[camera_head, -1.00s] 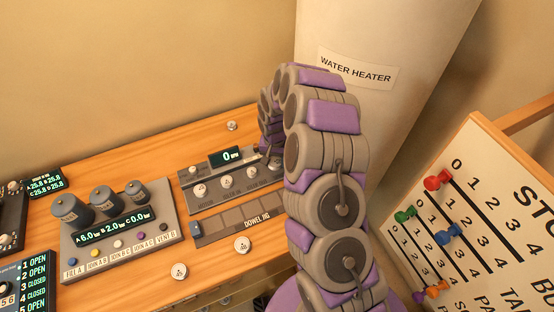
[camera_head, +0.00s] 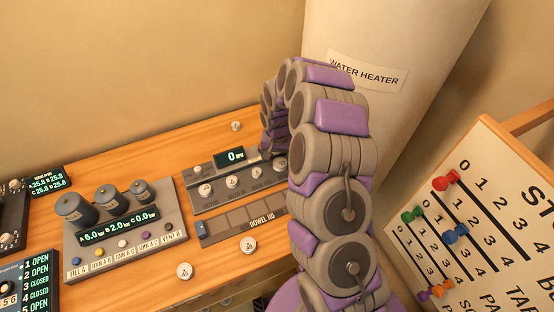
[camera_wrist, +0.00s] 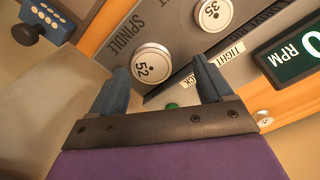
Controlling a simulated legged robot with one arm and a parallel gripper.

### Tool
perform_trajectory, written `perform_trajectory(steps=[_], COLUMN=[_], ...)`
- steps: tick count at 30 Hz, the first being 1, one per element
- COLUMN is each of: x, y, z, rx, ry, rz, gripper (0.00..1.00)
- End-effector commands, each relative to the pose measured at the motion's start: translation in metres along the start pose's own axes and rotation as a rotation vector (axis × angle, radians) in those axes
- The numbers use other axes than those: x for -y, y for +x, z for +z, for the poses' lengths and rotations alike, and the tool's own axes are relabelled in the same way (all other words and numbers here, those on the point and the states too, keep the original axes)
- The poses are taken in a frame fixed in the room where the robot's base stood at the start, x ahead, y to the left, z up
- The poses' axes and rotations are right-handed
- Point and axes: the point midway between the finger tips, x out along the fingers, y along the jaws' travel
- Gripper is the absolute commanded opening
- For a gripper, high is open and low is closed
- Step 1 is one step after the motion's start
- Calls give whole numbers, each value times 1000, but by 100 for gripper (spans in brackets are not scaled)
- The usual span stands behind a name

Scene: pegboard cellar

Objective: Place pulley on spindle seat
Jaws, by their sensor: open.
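In the wrist view, a round white pulley marked 52 (camera_wrist: 152,63) is on the grey panel beside the word SPINDLE. My gripper (camera_wrist: 161,72) is open, its two blue-grey fingers apart with the pulley between and just beyond their tips. I cannot tell whether the fingers touch it or how fully it sits on the seat, which it hides. A second white disc marked 35 (camera_wrist: 213,14) is on the same panel. In the head view, the grey panel unit (camera_head: 222,206) stands on the bench with several white discs in a row. My gripper is mostly hidden behind my arm there.
Loose white discs lie on the bench front (camera_head: 184,271) and back (camera_head: 236,126). The water heater (camera_head: 375,35) and pegboard (camera_head: 480,215) stand close to my arm.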

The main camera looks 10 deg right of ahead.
Motion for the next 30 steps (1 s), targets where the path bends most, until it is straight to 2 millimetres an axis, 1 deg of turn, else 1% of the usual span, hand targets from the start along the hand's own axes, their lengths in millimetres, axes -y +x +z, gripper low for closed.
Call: perform_trajectory(steps=[1, 6, 12, 15, 20, 21, 23, 25, 29, 30], x=[-2, -6, 0, 3, 3, 2, 0, -2, -10, -12], y=[-11, -48, -82, -91, -96, -100, -108, -124, -160, -169], z=[-2, -4, -1, 0, 3, 5, 11, 24, 56, 68], rx=[-2, -4, -3, -3, 0, 1, 5, 12, 24, 30], ry=[1, 4, 2, 1, -3, -8, -22, -47, -107, -127], rz=[-3, -10, -1, 1, 1, -2, -7, -15, -28, -29], gripper=[79, 79, 79, 79, 79, 79, 79, 79, 79, 79])
